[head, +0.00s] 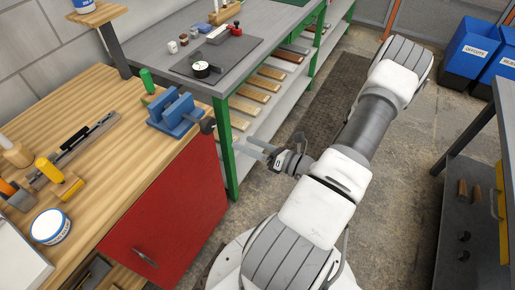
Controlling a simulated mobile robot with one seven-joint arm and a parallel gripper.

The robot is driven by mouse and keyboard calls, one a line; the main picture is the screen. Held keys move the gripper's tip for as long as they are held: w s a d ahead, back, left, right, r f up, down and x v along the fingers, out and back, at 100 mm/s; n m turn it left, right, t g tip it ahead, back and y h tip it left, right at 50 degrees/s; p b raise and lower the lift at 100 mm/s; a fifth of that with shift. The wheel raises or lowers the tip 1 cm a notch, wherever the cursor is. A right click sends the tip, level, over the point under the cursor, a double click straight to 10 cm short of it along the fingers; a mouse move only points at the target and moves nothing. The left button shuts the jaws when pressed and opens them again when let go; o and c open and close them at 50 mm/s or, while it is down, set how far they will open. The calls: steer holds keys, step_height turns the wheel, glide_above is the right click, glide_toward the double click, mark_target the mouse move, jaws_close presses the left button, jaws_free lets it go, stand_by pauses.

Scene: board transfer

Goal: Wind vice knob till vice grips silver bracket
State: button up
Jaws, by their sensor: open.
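A blue vice (172,118) stands at the right edge of the wooden workbench in the head view. Its dark knob (208,126) sticks out past the bench edge on the right. I cannot clearly make out the silver bracket; any part of it between the vice jaws is too small to tell. My gripper (252,148) is open and empty to the right of the knob, apart from it, with its fingers pointing left toward it.
The wooden bench (100,98) holds a green-handled tool (147,80), a yellow-handled tool (46,170) and a white tub (50,227). A red cabinet (170,208) is below. A green-legged grey table (232,166) stands behind. Blue bins (470,48) are far right.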

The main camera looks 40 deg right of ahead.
steer(key=shift+v, duration=1.55)
